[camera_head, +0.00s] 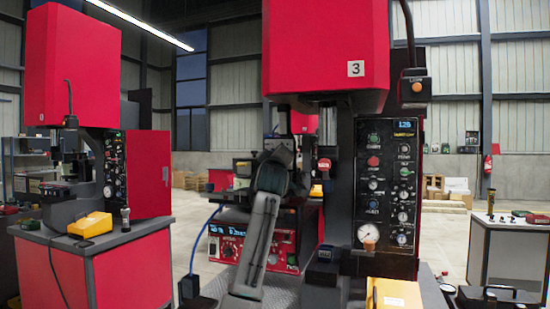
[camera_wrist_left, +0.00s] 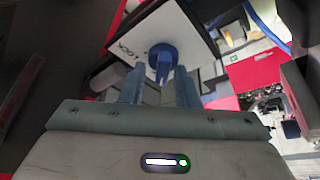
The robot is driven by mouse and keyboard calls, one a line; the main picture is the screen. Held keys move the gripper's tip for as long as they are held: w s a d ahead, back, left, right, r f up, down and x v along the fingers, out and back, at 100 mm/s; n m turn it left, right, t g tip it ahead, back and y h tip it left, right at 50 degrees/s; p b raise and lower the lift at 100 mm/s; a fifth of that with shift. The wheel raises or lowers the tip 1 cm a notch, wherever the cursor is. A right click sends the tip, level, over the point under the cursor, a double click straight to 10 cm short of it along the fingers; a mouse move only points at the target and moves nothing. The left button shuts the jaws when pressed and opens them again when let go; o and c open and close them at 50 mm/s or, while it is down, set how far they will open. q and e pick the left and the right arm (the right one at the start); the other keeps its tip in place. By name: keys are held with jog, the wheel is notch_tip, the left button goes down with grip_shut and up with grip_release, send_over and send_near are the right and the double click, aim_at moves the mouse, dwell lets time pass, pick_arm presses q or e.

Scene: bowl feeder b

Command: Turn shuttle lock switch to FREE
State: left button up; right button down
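The shuttle lock switch (camera_wrist_left: 162,57) is a blue knob on a white label plate (camera_wrist_left: 130,40) in the left wrist view. The word LOCK is printed on the plate to the left of the knob; no FREE marking is readable. My left gripper (camera_wrist_left: 159,74) is open, with its two grey-blue fingers apart and the knob's handle between or just beyond their tips. I cannot tell whether either finger touches it. In the head view, my arm (camera_head: 262,225) rises in the middle and hides the switch and the gripper tips. My right gripper is not in view.
A red press marked 3 (camera_head: 325,45) with a dark control panel (camera_head: 388,185) stands right of my arm. A red feeder control unit (camera_head: 228,247) is behind the arm. A yellow box (camera_head: 397,293) is at lower right. Another red press (camera_head: 72,65) stands at left.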

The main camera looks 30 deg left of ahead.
pick_arm(q)
jog(key=shift+w+a+f, duration=0.1)
jog(key=shift+w+f, duration=0.05)
jog(key=shift+f, duration=0.05)
